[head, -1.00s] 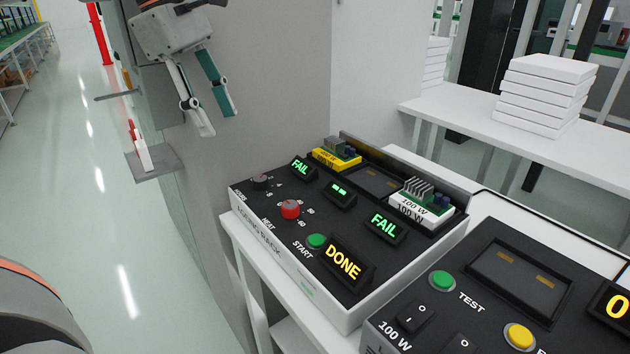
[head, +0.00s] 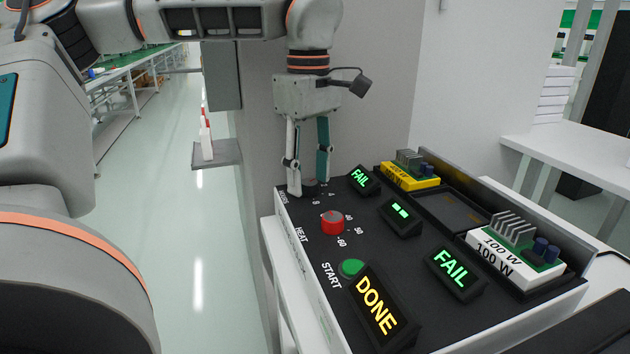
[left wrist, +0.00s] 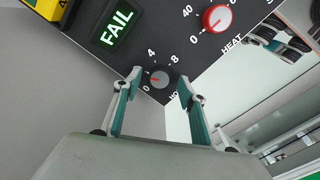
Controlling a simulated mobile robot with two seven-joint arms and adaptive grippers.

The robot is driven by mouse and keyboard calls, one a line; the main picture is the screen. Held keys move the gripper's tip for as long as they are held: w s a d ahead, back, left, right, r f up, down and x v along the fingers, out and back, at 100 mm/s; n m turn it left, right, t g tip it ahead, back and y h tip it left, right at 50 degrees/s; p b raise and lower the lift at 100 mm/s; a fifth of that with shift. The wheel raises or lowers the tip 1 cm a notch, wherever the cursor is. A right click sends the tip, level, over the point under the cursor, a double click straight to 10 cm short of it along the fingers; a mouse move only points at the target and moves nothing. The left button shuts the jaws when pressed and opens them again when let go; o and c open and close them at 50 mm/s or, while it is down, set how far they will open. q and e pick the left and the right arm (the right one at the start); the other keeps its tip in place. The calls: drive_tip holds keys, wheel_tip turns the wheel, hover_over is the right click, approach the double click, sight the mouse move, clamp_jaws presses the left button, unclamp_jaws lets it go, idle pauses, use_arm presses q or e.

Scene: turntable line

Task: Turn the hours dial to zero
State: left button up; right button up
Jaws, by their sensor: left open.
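The hours dial (left wrist: 161,77) is a small dark knob with a red mark, on the black top of the aging rack (head: 330,285). In the left wrist view its mark points left, near the 0 side of the scale; the exact reading is hard to tell. My left gripper (head: 309,182) points down over the dial and is open, with one finger on each side of it. I cannot tell whether the fingers touch it. In the head view the fingers partly hide the dial. My right gripper is not in view.
The red heat dial (head: 332,223) and green start button (head: 352,268) sit nearby on the rack. Displays show FAIL, FAIL and DONE. A yellow unit (head: 410,178) and a white 100 W unit (head: 515,260) stand in its bays. A grey wall (head: 370,90) rises behind.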

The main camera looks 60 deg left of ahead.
use_arm(q)
drive_tip(key=shift+f, duration=0.25)
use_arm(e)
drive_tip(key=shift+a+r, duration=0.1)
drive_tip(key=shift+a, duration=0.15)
use_arm(q)
drive_tip(key=c, duration=1.1)
